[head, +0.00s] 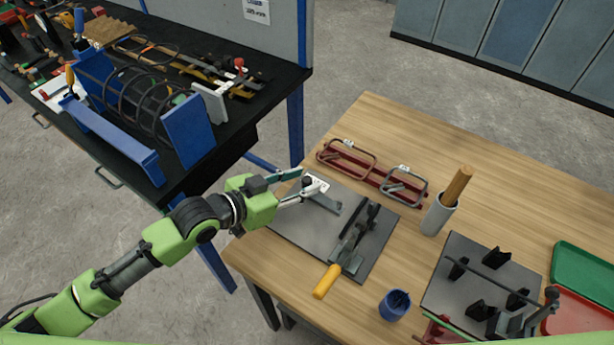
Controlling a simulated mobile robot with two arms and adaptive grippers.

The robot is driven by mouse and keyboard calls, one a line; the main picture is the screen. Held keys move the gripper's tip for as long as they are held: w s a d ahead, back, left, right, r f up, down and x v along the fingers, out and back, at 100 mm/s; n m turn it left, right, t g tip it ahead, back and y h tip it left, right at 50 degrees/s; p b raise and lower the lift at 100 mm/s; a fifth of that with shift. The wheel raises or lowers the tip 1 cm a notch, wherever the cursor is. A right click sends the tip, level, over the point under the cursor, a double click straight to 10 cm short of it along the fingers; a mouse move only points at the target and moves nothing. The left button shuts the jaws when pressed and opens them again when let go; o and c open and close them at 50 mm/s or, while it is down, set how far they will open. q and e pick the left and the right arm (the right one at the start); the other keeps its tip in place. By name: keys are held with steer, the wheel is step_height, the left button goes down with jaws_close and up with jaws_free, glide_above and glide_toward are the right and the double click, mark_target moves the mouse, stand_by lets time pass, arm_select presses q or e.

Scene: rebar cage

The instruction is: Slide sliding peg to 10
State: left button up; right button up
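A grey plate (296,229) lies on the wooden table. It carries a dark lever tool with an orange handle (327,281) and a flat grey bar (326,203). A small white piece with dark marks (317,184) and a black knob (308,182) sit at the plate's far left corner. I cannot tell which part is the sliding peg, and no number 10 is readable. My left gripper (303,193) is at the white piece and knob, overlapping them in the head view. Whether its fingers are closed on anything is unclear. My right gripper is not visible.
Red racks with bent rods (372,172), a grey cup with a wooden handle (439,214), a blue cup (394,304) and a second plate with black brackets (451,292) surround the plate. Green (585,266) and red trays lie right. A black workbench (262,82) with a rebar cage stands left.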

mark_target(317, 196)
arm_select(q)
steer(key=shift+x, duration=1.1)
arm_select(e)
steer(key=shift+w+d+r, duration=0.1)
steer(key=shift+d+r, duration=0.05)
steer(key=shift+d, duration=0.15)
arm_select(q)
jaws_close()
steer(key=shift+s+d+p, duration=0.1)
steer(key=shift+d+p, duration=0.05)
steer(key=shift+p, duration=0.15)
steer(key=shift+s+d+p, duration=0.45)
steer(key=shift+s+d, duration=0.05)
steer(key=shift+d, duration=0.2)
steer(key=shift+s+d, duration=0.2)
steer(key=shift+d, duration=0.1)
jaws_free()
steer(key=shift+w+a+f, duration=0.1)
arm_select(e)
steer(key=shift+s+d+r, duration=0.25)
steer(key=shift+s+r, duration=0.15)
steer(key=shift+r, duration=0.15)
